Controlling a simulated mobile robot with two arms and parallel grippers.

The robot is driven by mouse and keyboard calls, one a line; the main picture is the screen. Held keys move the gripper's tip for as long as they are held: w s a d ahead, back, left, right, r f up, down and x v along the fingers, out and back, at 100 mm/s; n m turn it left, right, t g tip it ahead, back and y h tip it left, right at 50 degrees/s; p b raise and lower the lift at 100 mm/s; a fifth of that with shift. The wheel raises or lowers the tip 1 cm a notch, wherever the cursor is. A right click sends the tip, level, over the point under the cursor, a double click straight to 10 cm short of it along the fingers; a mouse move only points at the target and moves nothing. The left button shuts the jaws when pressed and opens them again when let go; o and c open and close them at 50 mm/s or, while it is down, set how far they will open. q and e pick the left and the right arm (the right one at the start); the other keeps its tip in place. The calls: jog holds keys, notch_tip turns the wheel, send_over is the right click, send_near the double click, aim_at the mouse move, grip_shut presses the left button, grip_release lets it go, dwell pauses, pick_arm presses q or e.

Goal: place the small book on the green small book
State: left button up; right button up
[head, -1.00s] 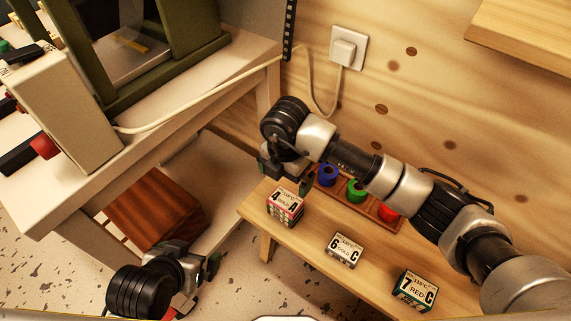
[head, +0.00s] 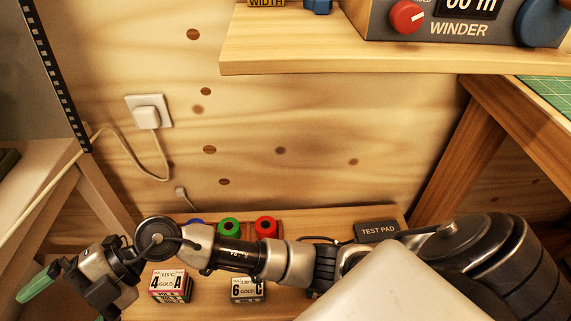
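A small book (head: 169,280) marked 4 A GOLD, with a pinkish-red edge, lies on the low wooden bench in the head view. Green shows along its lower right side; I cannot tell whether that is a separate book beneath. A second small book (head: 247,288) marked 6 C GOLD, with dark grey-green sides, lies to its right. The book marked 7 C is hidden from view now. My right gripper (head: 70,303) is at the lower left, left of the 4 A book and apart from it. Its green-padded fingers are spread, with nothing visible between them. My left gripper is out of view.
Green (head: 229,227) and red (head: 266,227) rolls stand behind my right arm, with a blue roll (head: 196,222) partly hidden. A black test pad (head: 377,231) lies at the bench's back right. A wooden shelf (head: 300,54) with a winder (head: 455,27) overhangs above.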

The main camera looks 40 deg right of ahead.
jog(key=w+d+r+m+t+y, duration=0.3)
jog(key=d+r+m+t+y, duration=0.25)
jog(key=m+t, duration=0.2)
jog(key=w+d+f+m+t+h, duration=0.2)
jog(key=w+d+m+t+h, duration=0.2)
jog(key=d+m+t+h, duration=1.05)
jog(key=s+d+f+m+g+h, duration=0.2)
jog(key=d+f+m+g+h, duration=0.15)
jog(key=d+f, duration=0.2)
jog(key=s+d+f+m+g+h, duration=0.3)
jog(key=d+f+m+h, duration=0.1)
jog(key=f, duration=0.3)
jog(key=s+d+f+g, duration=0.2)
jog(key=s+f+g, duration=0.5)
jog(key=s, duration=0.5)
jog(key=shift+s+d+f+n, duration=0.15)
jog(key=shift+d+f+n, duration=0.1)
jog(key=shift+f+n, duration=0.1)
jog(key=shift+g+y, duration=0.25)
